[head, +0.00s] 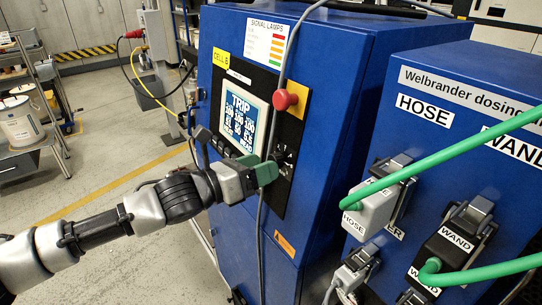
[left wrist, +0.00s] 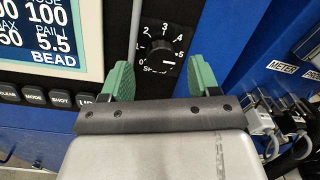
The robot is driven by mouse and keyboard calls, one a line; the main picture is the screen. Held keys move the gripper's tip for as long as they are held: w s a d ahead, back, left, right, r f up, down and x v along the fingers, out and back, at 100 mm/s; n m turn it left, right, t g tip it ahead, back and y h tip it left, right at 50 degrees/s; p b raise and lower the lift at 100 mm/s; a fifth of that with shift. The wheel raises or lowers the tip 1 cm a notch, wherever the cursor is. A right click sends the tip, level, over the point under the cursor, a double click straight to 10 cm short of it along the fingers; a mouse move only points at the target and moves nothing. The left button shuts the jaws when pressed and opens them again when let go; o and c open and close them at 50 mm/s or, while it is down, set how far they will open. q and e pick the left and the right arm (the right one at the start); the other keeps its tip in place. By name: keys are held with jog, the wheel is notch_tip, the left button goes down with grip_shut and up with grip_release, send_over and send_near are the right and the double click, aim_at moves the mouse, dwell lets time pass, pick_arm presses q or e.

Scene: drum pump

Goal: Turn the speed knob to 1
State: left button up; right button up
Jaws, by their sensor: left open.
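The speed knob (left wrist: 161,54) is a round black dial with a white mark on a black panel, ringed by numbers from 0 to 5. Its white mark seems to lie at the lower right, near or past the 5. My left gripper (left wrist: 160,68) is open, its green fingers on either side of the knob's lower part with gaps to it. I cannot tell how near the fingertips are to the panel. In the head view my left gripper (head: 266,172) is at the lower part of the control panel and partly hides the knob area. My right gripper is not in view.
A display reading TRIP (head: 243,120) and a red mushroom button (head: 284,99) are above the gripper. A grey cable (head: 272,120) hangs down across the panel. At right, green hoses (head: 440,157) and connectors stick out from the blue dosing cabinet (head: 400,135).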

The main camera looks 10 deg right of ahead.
pick_arm(q)
jog(key=shift+p+x, duration=0.3)
jog(key=shift+x, duration=1.15)
jog(key=shift+c, duration=0.2)
jog(key=c, duration=0.9)
